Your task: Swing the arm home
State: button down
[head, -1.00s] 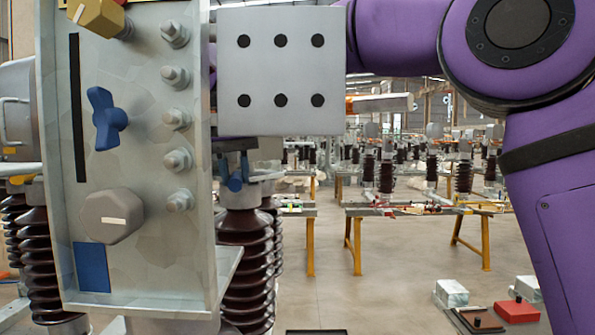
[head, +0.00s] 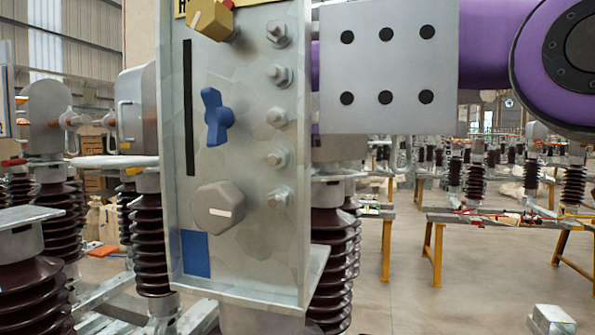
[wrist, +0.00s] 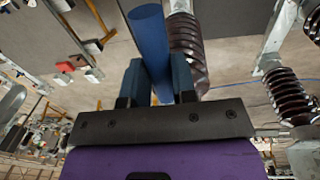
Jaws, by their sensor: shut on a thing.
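In the wrist view my gripper (wrist: 158,78) has its two dark blue fingers closed on a blue bar (wrist: 148,30). In the head view my purple arm reaches in from the upper right, partly behind a grey plate (head: 388,67) with several black dots. My gripper and the blue bar do not show in the head view.
A galvanised panel (head: 240,255) stands close in front, with a yellow knob (head: 212,17), blue knob (head: 216,117), grey knob (head: 217,206) and several bolts. Brown ribbed insulators (head: 147,240) stand behind and left. Trestle tables (head: 480,219) stand farther back. Floor at lower right is mostly open.

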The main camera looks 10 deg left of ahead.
jog(key=c, duration=0.9)
grip_release()
jog(key=shift+c, duration=0.2)
jog(key=shift+w+a+r, duration=0.1)
jog(key=shift+a+r, duration=0.1)
jog(key=shift+r, duration=1.7)
jog(key=shift+a+r, duration=0.2)
jog(key=shift+r, duration=1.65)
jog(key=shift+c, duration=0.2)
